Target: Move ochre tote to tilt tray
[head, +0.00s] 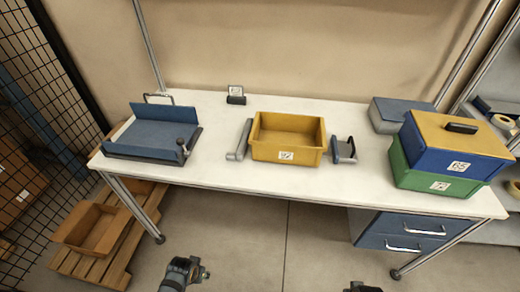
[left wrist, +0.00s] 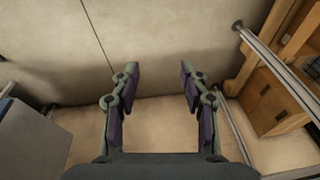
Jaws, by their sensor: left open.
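The ochre tote (head: 264,153) stands upright and open-topped in the middle of the white table, with a white number label on its front wall. It looks empty. A blue tilt tray (head: 150,135) with a raised back flap and a dark-knobbed lever stands at the table's left end. My left gripper (head: 198,273) is low in front of the table, over the floor and well short of the tote. In the left wrist view its two fingers (left wrist: 158,76) are apart with nothing between them. My right gripper (head: 363,287) only just shows at the bottom edge.
Grey brackets (head: 239,141) flank the tote, the right one (head: 343,151) dark-topped. Stacked blue and green boxes (head: 436,180) with an ochre lid fill the table's right end. A small label stand (head: 236,95) is at the back.

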